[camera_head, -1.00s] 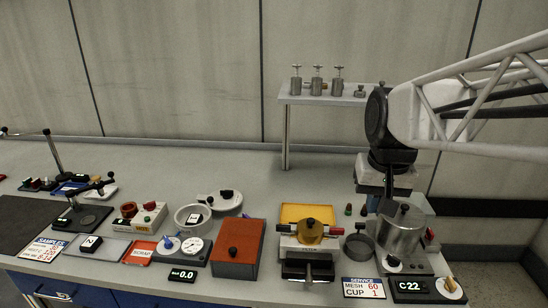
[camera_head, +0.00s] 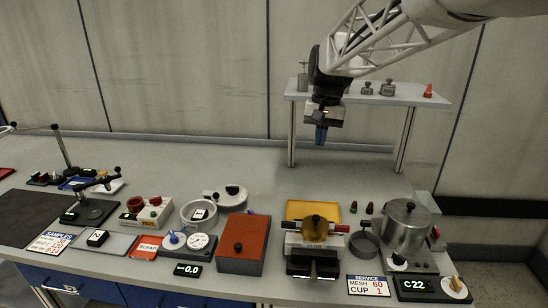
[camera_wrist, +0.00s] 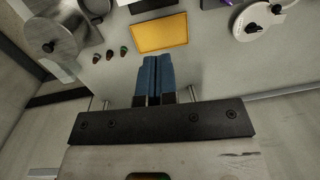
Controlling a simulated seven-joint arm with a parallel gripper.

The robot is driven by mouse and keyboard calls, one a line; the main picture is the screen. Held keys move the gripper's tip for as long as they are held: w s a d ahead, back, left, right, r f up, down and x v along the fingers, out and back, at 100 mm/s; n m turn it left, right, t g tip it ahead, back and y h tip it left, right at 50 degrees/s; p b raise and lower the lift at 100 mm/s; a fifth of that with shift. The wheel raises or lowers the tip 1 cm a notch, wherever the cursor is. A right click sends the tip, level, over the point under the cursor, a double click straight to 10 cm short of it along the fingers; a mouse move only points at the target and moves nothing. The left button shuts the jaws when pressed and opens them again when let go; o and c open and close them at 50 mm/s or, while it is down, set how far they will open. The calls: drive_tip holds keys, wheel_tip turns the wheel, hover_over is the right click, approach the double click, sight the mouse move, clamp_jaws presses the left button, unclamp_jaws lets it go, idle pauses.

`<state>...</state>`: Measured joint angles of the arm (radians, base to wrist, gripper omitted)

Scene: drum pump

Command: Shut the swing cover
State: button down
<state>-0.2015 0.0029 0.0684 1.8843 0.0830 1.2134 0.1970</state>
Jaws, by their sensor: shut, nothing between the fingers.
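My gripper (camera_head: 321,142) is raised above the back of the bench, in front of the shelf. Its blue fingers are shut and empty, and they also show in the wrist view (camera_wrist: 153,60). I cannot tell for sure which part is the swing cover. A small dark round cup-like part (camera_head: 363,244) with a knob sits beside the yellow-domed pump unit (camera_head: 314,229). A steel pot (camera_head: 405,232) with a knobbed lid stands at the right; it shows at the top left of the wrist view (camera_wrist: 55,38). My gripper touches none of these.
A yellow tray (camera_head: 327,209) lies behind the pump unit. An orange-brown box (camera_head: 243,243) stands to its left. The shelf (camera_head: 415,99) on posts carries weights and a red cone (camera_head: 428,91). The bench behind the tray is clear.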

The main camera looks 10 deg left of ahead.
drive_tip(key=w+a+f+g, duration=0.1)
drive_tip(key=w+a+f, duration=0.2)
drive_tip(key=w+a, duration=0.55)
drive_tip(key=w+a+f+g, duration=0.1)
drive_tip(key=w+a+f, duration=0.3)
drive_tip(key=w+a, duration=0.4)
drive_tip(key=w+a+f+g, duration=0.2)
drive_tip(key=w+a+f, duration=0.8)
drive_tip(key=shift+a+f+h, duration=0.35)
drive_tip(key=shift+h, duration=0.05)
drive_tip(key=shift+s+f, duration=0.1)
drive_tip(key=shift+f, duration=0.05)
approach(239, 192)
drive_tip(key=f, duration=0.3)
drive_tip(key=w+f, duration=0.1)
drive_tip(key=f, duration=0.1)
drive_tip(key=shift+a+f, duration=0.15)
drive_tip(key=shift+s, duration=0.9)
